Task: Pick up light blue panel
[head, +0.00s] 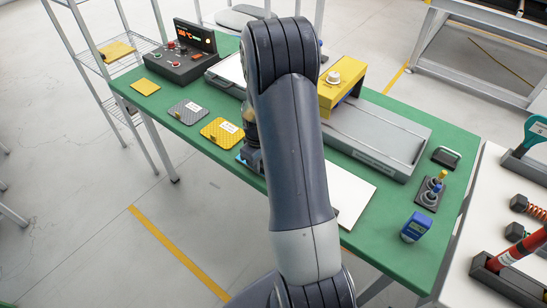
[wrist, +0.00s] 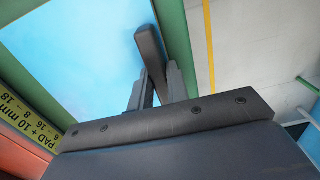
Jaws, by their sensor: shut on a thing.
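The light blue panel (wrist: 75,60) fills the upper left of the wrist view as a flat, plain sheet. In the head view my arm covers most of the panel; only a small blue sliver (head: 241,159) shows beside my gripper (head: 250,160) near the table's front edge. The fingertips are mostly hidden there. I cannot tell whether the panel is lifted clear of the table.
On the green table (head: 385,248), a yellow panel (head: 222,132) and a grey panel (head: 187,112) lie left of my gripper. A white sheet (head: 352,192), grey machine bed (head: 380,138) and blue device (head: 416,226) are to the right. A control box (head: 183,58) stands at back left.

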